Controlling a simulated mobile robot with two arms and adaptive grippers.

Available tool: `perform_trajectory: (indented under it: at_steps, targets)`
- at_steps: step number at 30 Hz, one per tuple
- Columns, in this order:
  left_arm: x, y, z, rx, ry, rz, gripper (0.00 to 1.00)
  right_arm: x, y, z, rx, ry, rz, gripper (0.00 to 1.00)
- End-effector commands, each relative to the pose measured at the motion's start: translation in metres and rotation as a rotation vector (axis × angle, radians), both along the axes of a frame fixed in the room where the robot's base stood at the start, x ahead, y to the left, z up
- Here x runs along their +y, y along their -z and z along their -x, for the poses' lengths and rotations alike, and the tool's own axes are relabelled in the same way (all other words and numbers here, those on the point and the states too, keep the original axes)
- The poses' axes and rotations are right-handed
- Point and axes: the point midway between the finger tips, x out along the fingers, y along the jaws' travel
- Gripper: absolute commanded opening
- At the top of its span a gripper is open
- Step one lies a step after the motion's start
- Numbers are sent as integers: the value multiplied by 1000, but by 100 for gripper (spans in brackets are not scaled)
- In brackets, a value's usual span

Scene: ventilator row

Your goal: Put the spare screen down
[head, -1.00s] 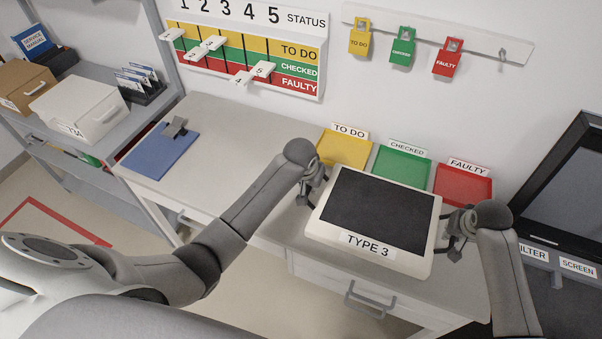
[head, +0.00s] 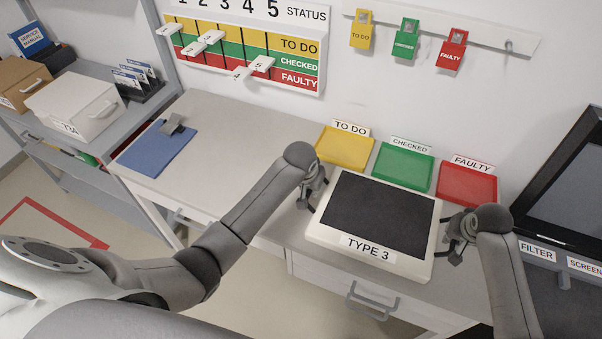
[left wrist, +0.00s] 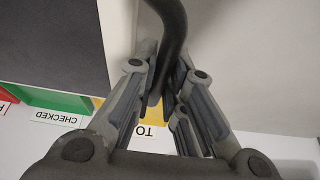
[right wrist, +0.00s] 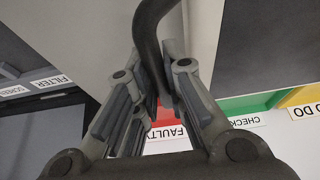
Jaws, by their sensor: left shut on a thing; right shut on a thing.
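The spare screen (head: 376,217), a white-framed unit with a dark panel and a "TYPE 3" label, lies face up at the front of the worktop (head: 265,131). My left gripper (head: 309,200) is shut on the dark handle (left wrist: 173,35) at its left side. My right gripper (head: 452,252) is shut on the dark handle (right wrist: 150,40) at its right side. The screen looks level and very low over the worktop; I cannot tell whether its underside touches. Its underside is hidden.
Yellow (head: 344,147), green (head: 403,167) and red (head: 466,185) trays stand close behind the screen. A blue clipboard (head: 155,150) lies at the left. A dark monitor-like unit (head: 560,190) stands at the right. The worktop between clipboard and screen is mostly clear.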

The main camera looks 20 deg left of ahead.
Motion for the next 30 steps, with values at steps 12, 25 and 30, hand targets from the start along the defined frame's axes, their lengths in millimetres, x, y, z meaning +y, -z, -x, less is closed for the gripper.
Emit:
perform_trajectory:
  at_steps: [12, 25, 30]
  targets:
    - [0, 16, 0, 0, 0, -1, 14, 0, 16, 0, 0, 0, 0, 14]
    - [0, 15, 0, 0, 0, 0, 33, 0, 15, 0, 0, 0, 0, 33]
    - [0, 10, 0, 0, 0, 0, 33, 0, 10, 0, 0, 0, 0, 33]
